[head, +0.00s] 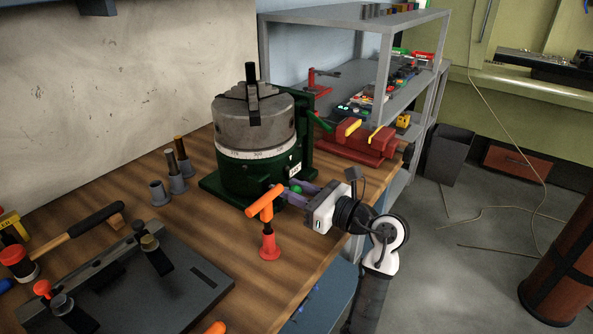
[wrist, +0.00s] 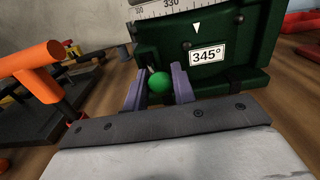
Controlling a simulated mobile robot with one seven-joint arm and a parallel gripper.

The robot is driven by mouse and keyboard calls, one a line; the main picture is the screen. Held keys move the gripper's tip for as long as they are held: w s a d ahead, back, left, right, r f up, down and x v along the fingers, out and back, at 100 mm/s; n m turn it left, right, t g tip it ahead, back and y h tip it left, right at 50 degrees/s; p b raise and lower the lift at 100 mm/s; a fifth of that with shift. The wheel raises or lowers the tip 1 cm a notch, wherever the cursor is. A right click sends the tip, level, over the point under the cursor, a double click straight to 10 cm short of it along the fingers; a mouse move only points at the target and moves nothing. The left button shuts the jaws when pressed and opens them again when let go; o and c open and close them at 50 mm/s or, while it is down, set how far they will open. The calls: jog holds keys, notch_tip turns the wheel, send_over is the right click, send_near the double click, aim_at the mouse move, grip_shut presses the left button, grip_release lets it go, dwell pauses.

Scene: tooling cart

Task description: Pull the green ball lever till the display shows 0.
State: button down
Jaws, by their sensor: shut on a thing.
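The green rotary table (head: 245,176) stands on the wooden bench with a grey chuck (head: 250,120) and a scale ring on top. The green ball lever (wrist: 159,83) is at its front, low on the body. The ball also shows in the head view (head: 296,188). My gripper (wrist: 158,88) is shut on the ball, with one purple finger on each side. The display (wrist: 206,56) reads 345°. A white pointer sits above it under the scale, near the 330 mark. The lever's shaft is mostly hidden behind the ball and fingers.
An orange-handled tool (head: 267,222) stands upright close to the left of my gripper and shows large in the wrist view (wrist: 36,68). A red vise (head: 358,142) sits behind to the right. A dark plate (head: 190,290) with clamps lies front left.

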dwell(0.5)
jog(key=shift+s+a, duration=0.25)
jog(key=shift+s, duration=0.35)
jog(key=shift+s+a, duration=0.55)
jog(key=shift+s, duration=0.15)
jog(key=shift+s+a, duration=0.45)
jog(key=shift+a, duration=0.15)
jog(key=shift+w+d, duration=0.1)
